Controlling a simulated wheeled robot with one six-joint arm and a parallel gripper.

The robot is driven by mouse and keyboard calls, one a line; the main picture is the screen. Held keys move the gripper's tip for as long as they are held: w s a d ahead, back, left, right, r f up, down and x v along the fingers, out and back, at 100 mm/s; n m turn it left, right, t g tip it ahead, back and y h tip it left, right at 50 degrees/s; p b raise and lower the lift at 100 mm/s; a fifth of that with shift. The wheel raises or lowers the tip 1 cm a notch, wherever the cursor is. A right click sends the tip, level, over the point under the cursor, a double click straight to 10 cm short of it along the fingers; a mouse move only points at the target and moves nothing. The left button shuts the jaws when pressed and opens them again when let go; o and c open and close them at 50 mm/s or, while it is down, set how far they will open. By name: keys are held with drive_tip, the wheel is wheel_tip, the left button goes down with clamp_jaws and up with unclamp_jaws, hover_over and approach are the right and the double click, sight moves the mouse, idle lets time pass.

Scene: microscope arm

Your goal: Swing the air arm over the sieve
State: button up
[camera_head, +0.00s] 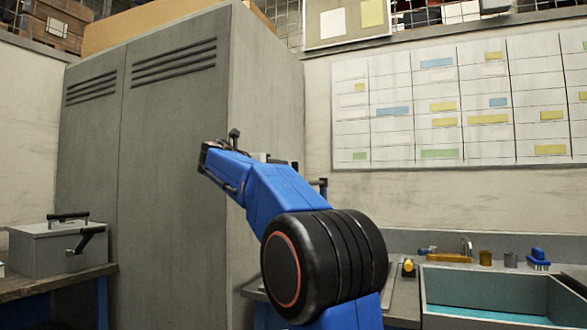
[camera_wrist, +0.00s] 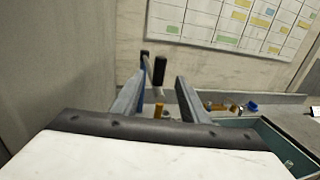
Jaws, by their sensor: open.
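In the wrist view my gripper (camera_wrist: 163,78) is open, with its two grey fingers apart and pointing away from the camera. A dark upright knob (camera_wrist: 159,70) on a thin rod shows between the fingertips, with a bit of blue beside the left finger. It may be part of the air arm; I cannot tell whether the fingers touch it. In the head view my blue arm reaches up and left, hiding most of what is behind it. A small blue and dark fitting (camera_head: 320,186) shows just right of my arm. I cannot make out the sieve in either view.
A tall grey cabinet (camera_head: 175,150) stands behind and left of my arm. A sink with a teal basin (camera_head: 485,297) is at the lower right, with small cups and a blue item (camera_head: 538,258) on its back ledge. A grey box (camera_head: 62,246) sits on the left bench.

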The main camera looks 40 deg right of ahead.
sight(293, 166)
drive_tip(key=d, duration=0.4)
drive_tip(key=w+d, duration=0.1)
drive_tip(key=d, duration=0.3)
drive_tip(key=w+d, duration=0.1)
drive_tip(key=d, duration=0.3)
drive_tip(key=shift+w, duration=0.15)
drive_tip(key=shift+c, duration=0.6)
clamp_jaws()
